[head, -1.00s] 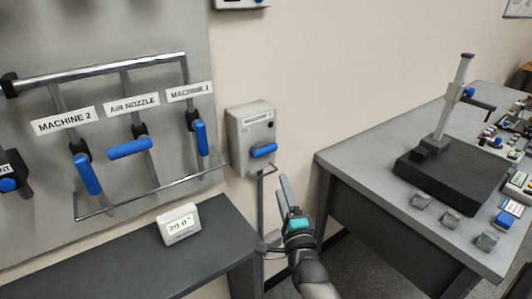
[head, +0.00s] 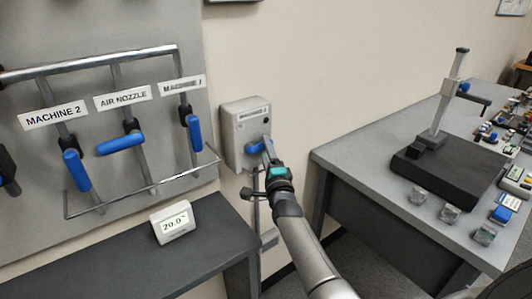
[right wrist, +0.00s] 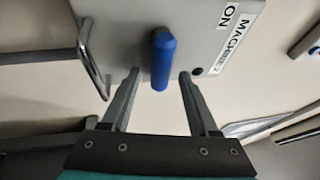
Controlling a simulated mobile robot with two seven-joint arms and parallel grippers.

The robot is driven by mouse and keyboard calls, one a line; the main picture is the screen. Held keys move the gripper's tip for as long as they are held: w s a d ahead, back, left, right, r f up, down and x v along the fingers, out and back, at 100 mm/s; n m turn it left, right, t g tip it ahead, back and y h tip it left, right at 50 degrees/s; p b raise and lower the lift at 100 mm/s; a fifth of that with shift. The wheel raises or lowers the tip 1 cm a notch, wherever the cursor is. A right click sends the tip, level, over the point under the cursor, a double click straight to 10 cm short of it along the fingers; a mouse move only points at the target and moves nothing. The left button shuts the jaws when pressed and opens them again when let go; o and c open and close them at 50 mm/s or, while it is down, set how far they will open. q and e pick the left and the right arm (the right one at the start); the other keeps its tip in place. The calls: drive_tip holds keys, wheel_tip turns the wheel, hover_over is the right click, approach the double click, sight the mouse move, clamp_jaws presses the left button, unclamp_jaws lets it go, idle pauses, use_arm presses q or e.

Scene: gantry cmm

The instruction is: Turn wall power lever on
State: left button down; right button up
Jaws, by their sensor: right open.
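The wall power box (head: 238,118) is a grey box on the wall with a blue lever (head: 256,148) low on its front. In the right wrist view the box face (right wrist: 120,20) carries a label reading "MACHINE-2" and "ON", and the blue lever (right wrist: 162,62) sticks out toward the camera. My right gripper (head: 267,148) is at the lever, partly covering it in the head view. In the right wrist view its two open fingers (right wrist: 159,75) stand either side of the lever with gaps showing. My left gripper is not in view.
Left of the box is a grey panel (head: 30,195) with blue-handled valves and a metal rail (head: 90,62). A dark bench (head: 120,255) below holds a small display (head: 172,222) reading about 20.0. A grey table (head: 375,150) with a measuring stand (head: 445,165) is at right.

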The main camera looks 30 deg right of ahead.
drive_tip(key=shift+c, duration=0.3)
clamp_jaws()
idle(0.3)
